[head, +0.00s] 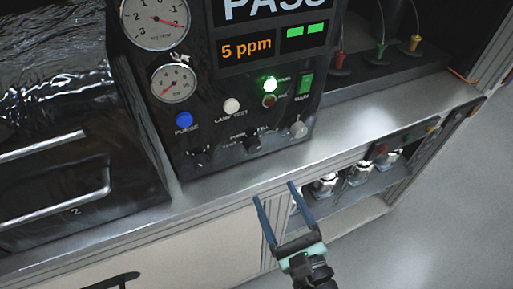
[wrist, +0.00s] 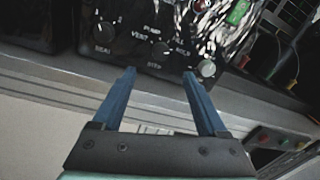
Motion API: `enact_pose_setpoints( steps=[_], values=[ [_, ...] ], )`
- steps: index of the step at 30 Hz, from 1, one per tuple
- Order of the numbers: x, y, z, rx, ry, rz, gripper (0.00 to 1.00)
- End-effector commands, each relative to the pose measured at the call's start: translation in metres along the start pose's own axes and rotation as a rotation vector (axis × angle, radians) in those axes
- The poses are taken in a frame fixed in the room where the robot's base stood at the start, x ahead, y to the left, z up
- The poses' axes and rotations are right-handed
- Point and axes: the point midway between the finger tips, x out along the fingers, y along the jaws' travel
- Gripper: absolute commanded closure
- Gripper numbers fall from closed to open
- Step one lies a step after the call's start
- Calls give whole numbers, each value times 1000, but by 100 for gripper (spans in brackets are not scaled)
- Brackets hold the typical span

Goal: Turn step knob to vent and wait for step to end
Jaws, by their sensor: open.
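The display (head: 268,10) reads PASS, with an orange 5 ppm readout (head: 246,48) and two green bars. A green lamp (head: 269,84) is lit. My gripper (head: 273,191) is open and empty in front of the bench edge, below the knob and apart from it; its blue fingers (wrist: 159,73) point toward the panel.
Other controls flank the knob: a dark knob (wrist: 104,31) left, a silver knob (wrist: 208,68) right, and a blue PURGE button (head: 183,120). The bench ledge (head: 225,190) runs below the panel. A shelf with metal fittings (head: 358,174) is to the right. A handled drawer (head: 70,175) is left.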

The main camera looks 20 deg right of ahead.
Motion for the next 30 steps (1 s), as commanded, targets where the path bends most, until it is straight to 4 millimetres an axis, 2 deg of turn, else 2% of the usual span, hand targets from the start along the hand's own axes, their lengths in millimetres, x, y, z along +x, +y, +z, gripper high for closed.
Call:
enact_pose_setpoints(
  steps=[2, 5, 21, 30],
  values=[
    [-1, -2, -4, 34, 8, -5, 24],
    [7, -2, -3, 38, 7, -4, 24],
    [98, -2, -2, 35, 4, -4, 24],
    [124, -2, -4, 32, 6, -4, 24]
  ],
)
